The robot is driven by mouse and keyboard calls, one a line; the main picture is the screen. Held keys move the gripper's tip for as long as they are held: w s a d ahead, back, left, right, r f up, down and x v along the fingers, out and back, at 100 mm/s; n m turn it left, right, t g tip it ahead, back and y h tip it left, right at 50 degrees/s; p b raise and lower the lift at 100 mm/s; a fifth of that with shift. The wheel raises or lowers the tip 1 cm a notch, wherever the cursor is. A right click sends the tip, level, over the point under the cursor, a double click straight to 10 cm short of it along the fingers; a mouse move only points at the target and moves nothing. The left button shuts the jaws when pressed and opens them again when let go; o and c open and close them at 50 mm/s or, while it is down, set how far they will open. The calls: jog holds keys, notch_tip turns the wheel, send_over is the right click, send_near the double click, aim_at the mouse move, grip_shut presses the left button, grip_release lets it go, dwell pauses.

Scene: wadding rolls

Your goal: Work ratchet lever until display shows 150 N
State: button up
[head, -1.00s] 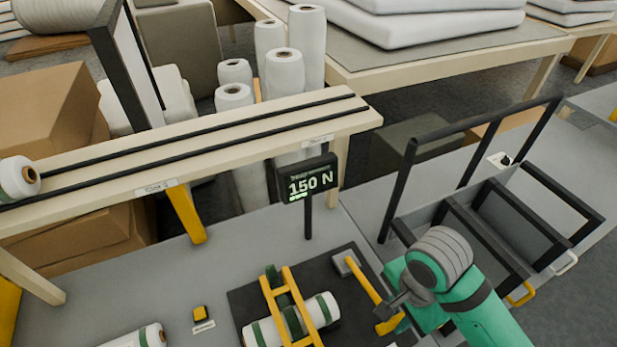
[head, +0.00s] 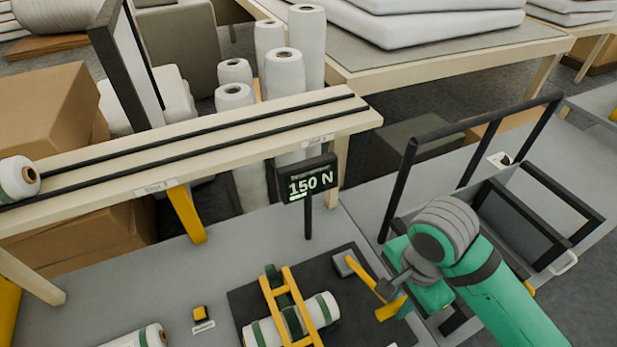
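The display (head: 310,182) stands on a thin post behind the mat and reads 150 N, with a green bar below the digits. The ratchet lever (head: 362,277) is yellow, with a grey block at its far end. It slants down to the right on the dark mat (head: 245,297). My gripper (head: 392,302) is at the lever's near end, beside a yellow handle-like piece. My green and grey wrist partly covers this spot, so I cannot tell whether the fingers are open or closed on it. A white roll with green bands (head: 262,333) lies under a yellow frame (head: 290,305) left of the lever.
A cream shelf (head: 225,135) with dark rails crosses behind the display, with a roll (head: 18,179) at its left end. A small yellow-topped block (head: 200,313) and another roll (head: 140,338) sit at front left. A black-framed grey bin (head: 517,212) stands to the right of my arm.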

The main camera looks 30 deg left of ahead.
jog(key=shift+w+a+r, duration=0.15)
jog(key=shift+a+r, duration=0.05)
jog(key=shift+r, duration=0.6)
jog(key=shift+w+a+r, duration=0.2)
jog(key=shift+r, duration=0.6)
jog(key=shift+w+a+r, duration=0.15)
jog(key=shift+a+r, duration=0.05)
jog(key=shift+r, duration=0.6)
jog(key=shift+w+r, duration=0.1)
notch_tip(320, 180, up, 6)
jog(key=shift+f, duration=0.1)
